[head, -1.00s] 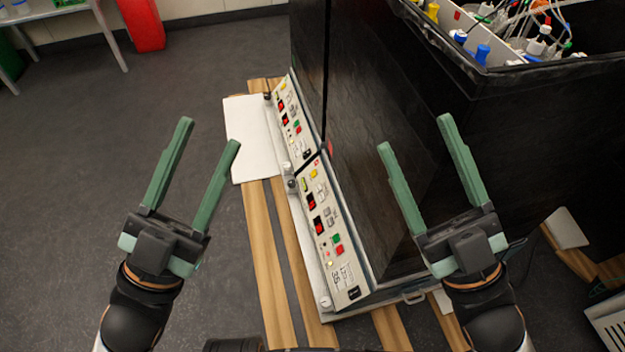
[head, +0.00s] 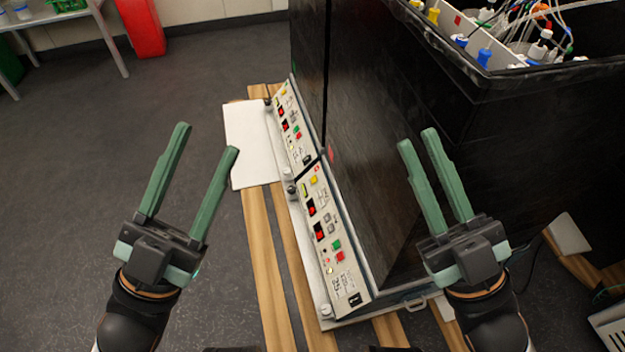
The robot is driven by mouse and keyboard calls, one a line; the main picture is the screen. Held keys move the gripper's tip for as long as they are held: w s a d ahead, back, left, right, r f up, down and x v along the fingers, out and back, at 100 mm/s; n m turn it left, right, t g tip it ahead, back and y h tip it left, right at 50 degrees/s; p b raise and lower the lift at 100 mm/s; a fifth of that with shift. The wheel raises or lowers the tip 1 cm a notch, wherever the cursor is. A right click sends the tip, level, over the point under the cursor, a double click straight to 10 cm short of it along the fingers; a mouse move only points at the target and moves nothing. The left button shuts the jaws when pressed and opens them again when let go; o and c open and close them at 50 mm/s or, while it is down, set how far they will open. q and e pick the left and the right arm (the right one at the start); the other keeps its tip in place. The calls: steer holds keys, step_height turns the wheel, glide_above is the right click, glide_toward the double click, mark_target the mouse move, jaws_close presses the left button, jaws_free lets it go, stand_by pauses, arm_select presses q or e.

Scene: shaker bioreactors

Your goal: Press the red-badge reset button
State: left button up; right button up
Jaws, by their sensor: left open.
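A near control panel (head: 329,235) and a far control panel (head: 290,125) run along the sloped front of the dark shaker cabinets. Each carries small red, green and yellow buttons and dark displays with red digits. On the near panel a green button (head: 337,244) sits above a red button (head: 340,256). The labels are too small to tell which button bears the red badge. My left gripper (head: 209,138) is open and empty, left of the panels. My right gripper (head: 417,137) is empty, its fingers apart but fairly close together, right of the near panel, in front of the dark cabinet wall.
The dark cabinet (head: 480,160) fills the right, with bottles and tubing in its open top. A white board (head: 250,145) lies on wooden slats (head: 262,265) left of the panels. Grey floor is free on the left. A red object (head: 143,27) stands at the back.

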jaws_close()
stand_by(1.0)
step_height(320, 180, up, 3)
steer(key=shift+s+d+f+p, duration=0.1)
steer(key=shift+d+f+p, duration=0.1)
steer(key=shift+p, duration=0.95)
steer(key=shift+s, duration=0.1)
